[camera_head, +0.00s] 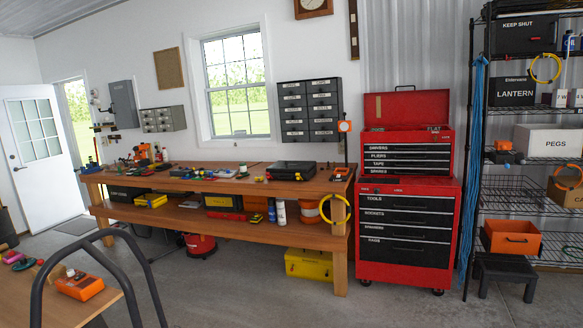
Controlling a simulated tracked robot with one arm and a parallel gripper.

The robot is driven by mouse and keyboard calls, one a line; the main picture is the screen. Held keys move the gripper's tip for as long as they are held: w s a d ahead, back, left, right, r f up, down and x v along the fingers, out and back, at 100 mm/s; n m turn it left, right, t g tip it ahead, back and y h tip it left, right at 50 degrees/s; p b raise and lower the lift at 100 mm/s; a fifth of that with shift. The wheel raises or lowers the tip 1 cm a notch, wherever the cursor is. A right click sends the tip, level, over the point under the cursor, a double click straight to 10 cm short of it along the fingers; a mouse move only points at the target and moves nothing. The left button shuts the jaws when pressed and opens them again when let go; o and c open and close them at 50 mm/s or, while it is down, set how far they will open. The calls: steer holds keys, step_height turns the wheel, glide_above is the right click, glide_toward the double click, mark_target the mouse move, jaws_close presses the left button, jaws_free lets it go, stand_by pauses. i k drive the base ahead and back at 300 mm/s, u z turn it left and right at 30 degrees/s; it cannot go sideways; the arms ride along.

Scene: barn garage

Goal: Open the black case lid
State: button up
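A black case (291,171) lies flat on top of the wooden workbench (215,184), towards its right end. Its lid looks closed. It is small in the picture, and I cannot make out its latches. Other black boxes are in view: one labelled KEEP SHUT (523,36) and one labelled LANTERN (514,93) on the right-hand shelves, and a dark case (127,195) on the bench's lower shelf. My gripper is not in view.
A red tool chest (408,190) stands right of the bench, beside a wire rack (476,130). Dark curved tubes (128,245) and a wooden table edge (50,305) fill the lower left. Open concrete floor (240,300) lies before the bench. A dark stool (505,275) stands right.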

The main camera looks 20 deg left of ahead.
mark_target(301, 166)
steer(key=u, duration=0.5)
steer(key=i, duration=5.75)
steer(key=u, duration=1.95)
